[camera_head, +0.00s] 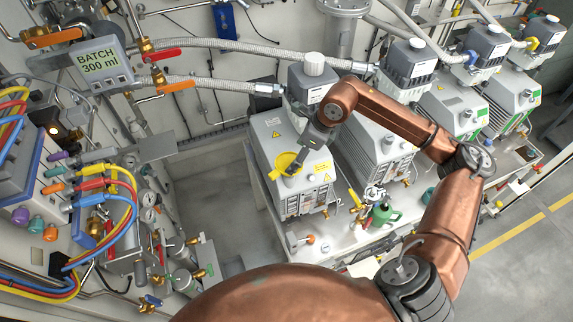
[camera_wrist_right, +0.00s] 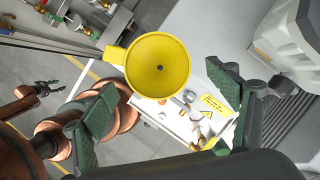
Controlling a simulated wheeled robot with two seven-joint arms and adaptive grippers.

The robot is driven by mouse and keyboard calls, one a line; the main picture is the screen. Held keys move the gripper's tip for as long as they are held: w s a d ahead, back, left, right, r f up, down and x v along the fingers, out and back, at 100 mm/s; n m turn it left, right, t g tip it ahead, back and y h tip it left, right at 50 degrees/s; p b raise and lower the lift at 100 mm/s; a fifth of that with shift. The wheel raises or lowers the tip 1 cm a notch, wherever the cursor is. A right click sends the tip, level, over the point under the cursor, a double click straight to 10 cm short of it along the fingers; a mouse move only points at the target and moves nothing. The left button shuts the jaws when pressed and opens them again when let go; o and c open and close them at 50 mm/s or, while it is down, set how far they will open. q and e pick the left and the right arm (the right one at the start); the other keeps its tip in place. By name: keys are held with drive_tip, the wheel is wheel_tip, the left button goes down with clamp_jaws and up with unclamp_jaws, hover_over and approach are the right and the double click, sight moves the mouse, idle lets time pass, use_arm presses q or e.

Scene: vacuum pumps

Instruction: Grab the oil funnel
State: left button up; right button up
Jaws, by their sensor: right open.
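The yellow oil funnel (camera_head: 287,161) is at the top front of the nearest grey pump (camera_head: 268,135), with its small tab toward the lower left. My right gripper (camera_head: 299,157) is close beside and above it, partly overlapping the pump. In the right wrist view, the round funnel (camera_wrist_right: 159,66) faces the camera, with its dark hole visible. The two green-padded fingers of my right gripper (camera_wrist_right: 163,78) are spread open on either side of it, with no grip visible. Its spout is hidden. A small dark gripper, seemingly my left (camera_wrist_right: 45,88), shows at the left edge; its jaw state is unclear.
More pumps (camera_head: 380,148) stand in a row to the right on the bench. A green oil can (camera_head: 383,214) and brass fittings (camera_head: 357,203) sit in front of them. Hoses (camera_head: 210,85) run along the wall behind. A panel with coloured cables (camera_head: 55,185) is at left.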

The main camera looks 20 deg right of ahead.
sight(290, 163)
drive_tip(key=shift+a+f, duration=0.3)
drive_tip(key=shift+f, duration=0.05)
drive_tip(key=p+x, duration=0.2)
drive_tip(key=x, duration=0.2)
drive_tip(key=shift+w+f, duration=0.1)
drive_tip(key=shift+f, duration=0.1)
drive_tip(key=shift+a+f, duration=0.1)
drive_tip(key=shift+f, duration=0.1)
drive_tip(key=c, duration=0.6)
use_arm(q)
drive_tip(key=shift+w+r, duration=0.25)
drive_tip(key=shift+r, duration=0.9)
use_arm(e)
drive_tip(key=c, duration=0.6)
drive_tip(key=shift+o, duration=0.2)
drive_tip(key=shift+r, duration=0.1)
